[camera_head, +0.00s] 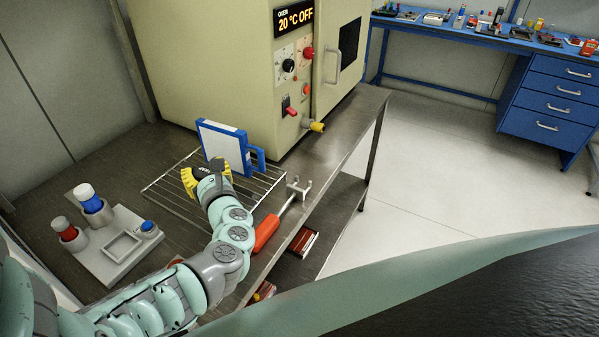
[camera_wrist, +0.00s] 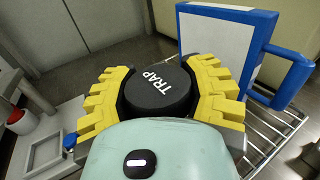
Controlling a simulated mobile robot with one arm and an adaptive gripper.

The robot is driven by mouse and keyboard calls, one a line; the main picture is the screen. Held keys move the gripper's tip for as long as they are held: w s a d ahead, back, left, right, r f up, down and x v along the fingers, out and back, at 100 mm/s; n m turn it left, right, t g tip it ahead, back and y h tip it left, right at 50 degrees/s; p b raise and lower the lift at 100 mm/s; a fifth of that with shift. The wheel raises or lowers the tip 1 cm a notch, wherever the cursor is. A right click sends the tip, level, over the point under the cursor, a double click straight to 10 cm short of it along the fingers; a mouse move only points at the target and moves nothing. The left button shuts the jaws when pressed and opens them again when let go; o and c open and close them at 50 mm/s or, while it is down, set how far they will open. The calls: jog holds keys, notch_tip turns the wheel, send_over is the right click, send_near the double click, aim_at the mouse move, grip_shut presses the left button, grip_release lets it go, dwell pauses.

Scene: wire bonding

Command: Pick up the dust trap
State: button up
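The dust trap is a squat black round piece marked "TRAP" (camera_wrist: 160,88), between the yellow fingers in the middle of the wrist view. In the head view it is a dark shape (camera_head: 207,167) at the end of my arm, partly covered by the fingers. My gripper (camera_wrist: 162,92) has its yellow stepped fingers closed in on both sides of the trap; it also shows in the head view (camera_head: 206,173), over the wire rack. The trap's underside is hidden, so I cannot tell whether it rests on anything.
A blue-framed white panel with a handle (camera_head: 222,146) stands upright on the wire rack (camera_head: 262,190), close behind my gripper. The beige oven (camera_head: 230,60) stands behind. A grey tray with bottles (camera_head: 105,255) is at left. An orange-handled tool (camera_head: 267,232) lies at right.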

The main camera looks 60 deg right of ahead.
grip_shut()
jog(key=shift+r, duration=0.2)
